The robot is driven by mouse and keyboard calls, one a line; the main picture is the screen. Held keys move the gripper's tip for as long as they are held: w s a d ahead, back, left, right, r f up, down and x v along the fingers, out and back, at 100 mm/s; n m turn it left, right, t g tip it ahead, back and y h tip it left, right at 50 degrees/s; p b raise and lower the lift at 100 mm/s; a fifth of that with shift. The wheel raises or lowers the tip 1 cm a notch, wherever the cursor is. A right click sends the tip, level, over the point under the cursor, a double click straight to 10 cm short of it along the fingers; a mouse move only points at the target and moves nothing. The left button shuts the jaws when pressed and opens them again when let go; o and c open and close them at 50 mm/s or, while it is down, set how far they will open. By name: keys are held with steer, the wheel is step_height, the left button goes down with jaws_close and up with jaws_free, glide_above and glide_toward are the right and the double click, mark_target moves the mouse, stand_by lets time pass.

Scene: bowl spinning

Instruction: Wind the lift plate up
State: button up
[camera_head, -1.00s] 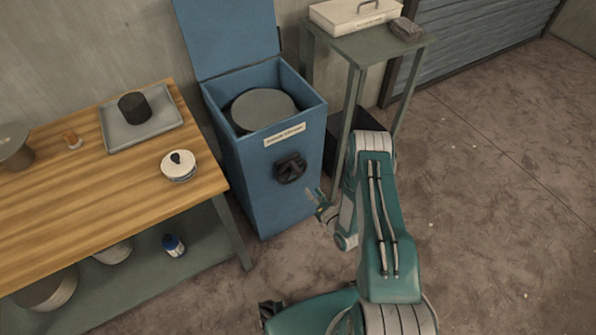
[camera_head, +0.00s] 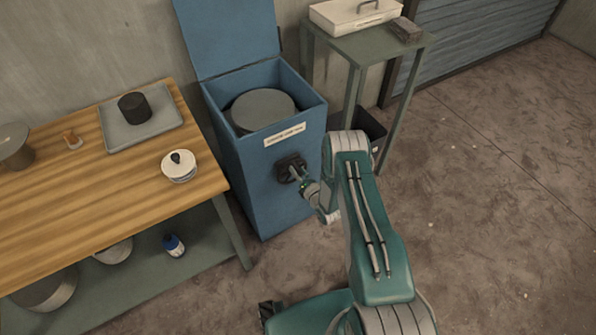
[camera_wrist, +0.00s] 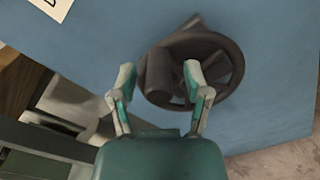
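A blue cabinet (camera_head: 262,185) stands with its lid raised. A round grey lift plate (camera_head: 263,108) lies level inside its open top, a little below the rim. A dark handwheel (camera_head: 290,167) sits on the cabinet's front; in the wrist view the wheel (camera_wrist: 214,67) shows spokes and a stubby knob (camera_wrist: 160,70). My gripper (camera_head: 299,175) is at the wheel's front. In the wrist view my gripper (camera_wrist: 158,75) is open, its fingers apart on either side of the knob. I cannot tell whether either finger touches it.
A wooden table (camera_head: 60,215) at left holds a tray (camera_head: 155,125) with a black cylinder and a lidded white pot (camera_head: 179,167). A green side stand (camera_head: 365,45) stands right of the cabinet. The floor at right is clear.

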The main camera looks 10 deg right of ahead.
jaws_close()
steer(key=shift+d, duration=0.1)
